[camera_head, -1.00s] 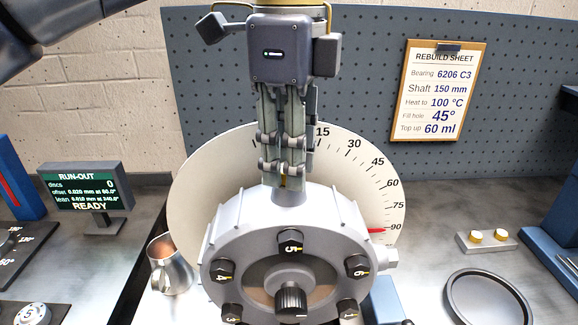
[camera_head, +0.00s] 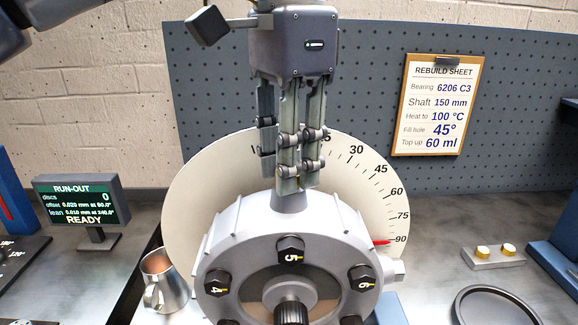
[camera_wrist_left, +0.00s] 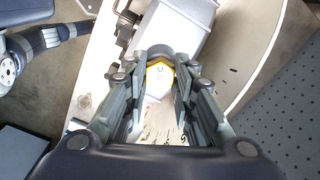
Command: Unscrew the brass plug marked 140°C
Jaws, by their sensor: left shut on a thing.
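A brass plug (camera_wrist_left: 158,78) with a hexagonal head shows between the fingertips in the left wrist view. Any temperature marking on it is too small to read. My left gripper (camera_head: 297,184) points straight down and is shut on this plug, over the neck (camera_head: 290,201) on top of the grey round housing (camera_head: 230,225). In the head view the fingers hide the plug, and I cannot tell how far it is out of its thread. My right gripper is not in view.
Two brass plugs (camera_head: 482,251) sit on a small block at the right, near a black round tray (camera_head: 492,308). A metal jug (camera_head: 165,285) stands left of the housing. A large dial (camera_head: 190,200) is close behind the gripper. The RUN-OUT display (camera_head: 80,205) stands at far left.

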